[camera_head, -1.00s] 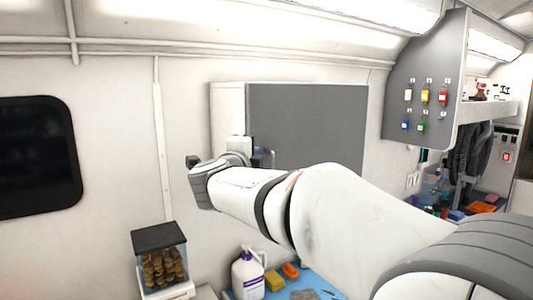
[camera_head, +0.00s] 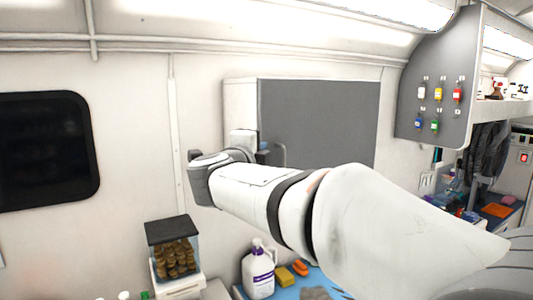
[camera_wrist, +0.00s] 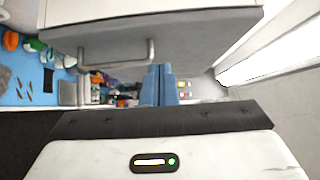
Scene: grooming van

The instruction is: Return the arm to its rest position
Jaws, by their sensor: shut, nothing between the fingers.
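My arm reaches across the head view from the lower right, in front of a grey wall cabinet (camera_head: 320,120). In the head view my gripper is mostly hidden behind my own wrist. In the wrist view my gripper (camera_wrist: 159,82) shows as two blue fingers pressed together, with nothing between them. The fingers appear beside the cabinet's metal bar handle (camera_wrist: 118,60). I cannot tell how close they are to it.
A clear jar of brown treats (camera_head: 173,262) with a dark lid stands below at the left. A white jug (camera_head: 258,272), a yellow sponge (camera_head: 284,276) and an orange item (camera_head: 300,268) are on a blue surface. Colored tags hang on a grey panel (camera_head: 440,75). A dark window (camera_head: 45,150) is at left.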

